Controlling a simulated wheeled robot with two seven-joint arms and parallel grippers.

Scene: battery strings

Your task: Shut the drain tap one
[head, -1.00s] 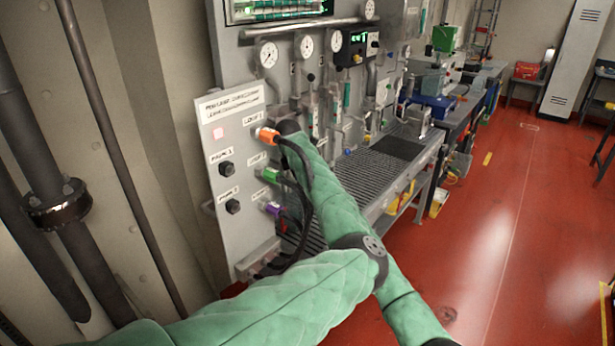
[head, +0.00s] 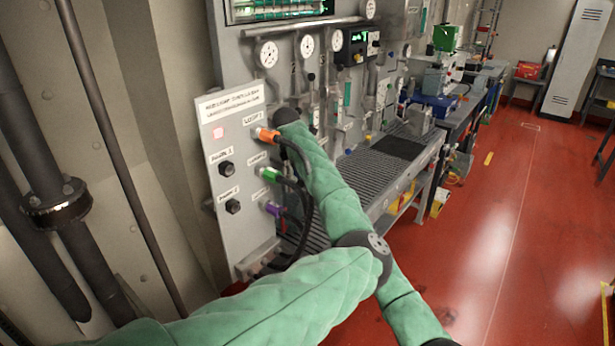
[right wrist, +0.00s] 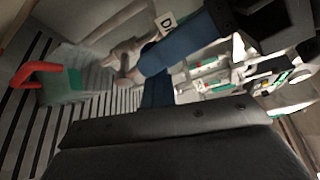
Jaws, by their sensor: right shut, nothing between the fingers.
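In the right wrist view a metal pipe fitting (right wrist: 125,58) stands beside a small white label (right wrist: 166,22) with a letter D. A blue bar-shaped part (right wrist: 172,55) is close to it; I cannot tell whether it is the tap's lever or whether it is turned. My right gripper (right wrist: 165,125) shows as a dark body along the bottom, shut and empty; its fingertips are not clear. The drain tap cannot be made out in the head view.
A grey panel (head: 233,200) carries knobs, with orange (head: 265,136), green (head: 268,174) and purple (head: 272,208) cable plugs close to the arm. Gauges line the wall behind a slatted bench (head: 350,182). A red hooked handle (right wrist: 38,72) shows in the wrist view. The red floor is open.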

